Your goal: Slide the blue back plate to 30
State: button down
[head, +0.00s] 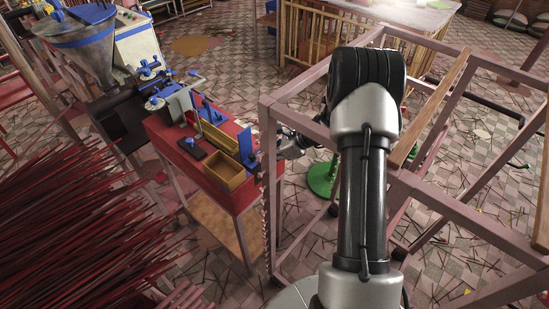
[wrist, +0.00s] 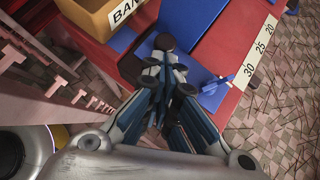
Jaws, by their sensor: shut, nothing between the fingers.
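The blue back plate (head: 248,145) stands upright at the right end of the red table in the head view. In the wrist view its blue parts (wrist: 204,92) show behind and beside my fingers, which partly hide them. A small blue pointer (wrist: 228,79) lies by the white scale (wrist: 257,53), near the number 30; I cannot tell whether it lines up exactly. My gripper (wrist: 166,52) is shut and empty, with its fingertips close to the blue plate. I cannot tell whether they touch it. In the head view my gripper (head: 292,145) is right of the plate, small and partly hidden.
A yellow-brown bin (wrist: 104,15) with lettering sits on the red table (head: 235,195). A pink metal frame (head: 272,180) stands close to my arm. Red incense sticks (head: 65,210) fill the left. A hopper machine (head: 85,45) stands behind them.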

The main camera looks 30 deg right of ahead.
aim_at(257, 150)
jog(key=shift+w, duration=0.1)
jog(key=w, duration=0.1)
jog(key=w+a, duration=0.1)
jog(key=w, duration=0.2)
jog(key=shift+a, duration=0.4)
jog(key=shift+s+d+p, duration=0.1)
jog(key=shift+p, duration=0.2)
